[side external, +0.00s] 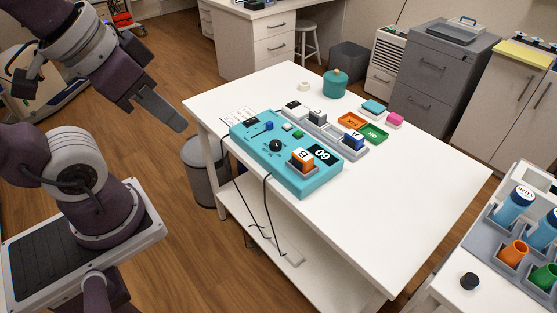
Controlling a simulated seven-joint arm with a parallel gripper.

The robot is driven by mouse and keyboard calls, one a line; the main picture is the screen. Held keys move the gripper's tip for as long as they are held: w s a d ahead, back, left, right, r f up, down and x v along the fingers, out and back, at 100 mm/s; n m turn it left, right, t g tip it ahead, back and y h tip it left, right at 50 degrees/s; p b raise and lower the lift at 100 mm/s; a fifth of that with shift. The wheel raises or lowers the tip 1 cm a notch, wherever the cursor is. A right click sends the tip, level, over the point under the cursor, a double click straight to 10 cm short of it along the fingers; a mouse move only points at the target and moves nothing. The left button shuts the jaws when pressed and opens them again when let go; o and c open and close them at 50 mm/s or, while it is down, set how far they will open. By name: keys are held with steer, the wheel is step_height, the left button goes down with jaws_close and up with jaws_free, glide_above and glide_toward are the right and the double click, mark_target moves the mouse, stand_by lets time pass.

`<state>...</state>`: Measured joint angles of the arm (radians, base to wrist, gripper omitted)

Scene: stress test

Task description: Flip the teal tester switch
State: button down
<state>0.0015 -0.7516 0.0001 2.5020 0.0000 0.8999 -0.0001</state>
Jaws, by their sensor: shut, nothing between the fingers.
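The teal tester (259,148) is a flat box lying on the white table near its left edge. On its top I see a round black knob (276,146), a small blue part (268,126) and small white and green buttons. An orange block marked B (301,160) sits in a grey holder beside a dark display (321,153). Which small part is the switch is too small to tell. My gripper (178,124) is shut and empty, pointing down and right. It is in the air left of the tester, apart from it.
Behind the tester, a grey tray (318,128) holds several blocks. Orange (353,121) and green (375,134) trays and a teal pot (335,84) stand farther back. Black cables (267,207) hang off the table's front edge. The table's right part is clear.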

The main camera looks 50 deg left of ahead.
steer(key=w+a+r+g, duration=0.1)
steer(key=w+a+r, duration=0.1)
steer(key=w, duration=0.4)
steer(key=w+a+r+g, duration=0.1)
steer(key=w+a+r, duration=0.1)
steer(key=w, duration=0.4)
steer(key=g, duration=0.4)
glide_above(254, 119)
step_height(254, 119, down, 17)
steer(key=shift+f, duration=0.1)
step_height(254, 119, down, 14)
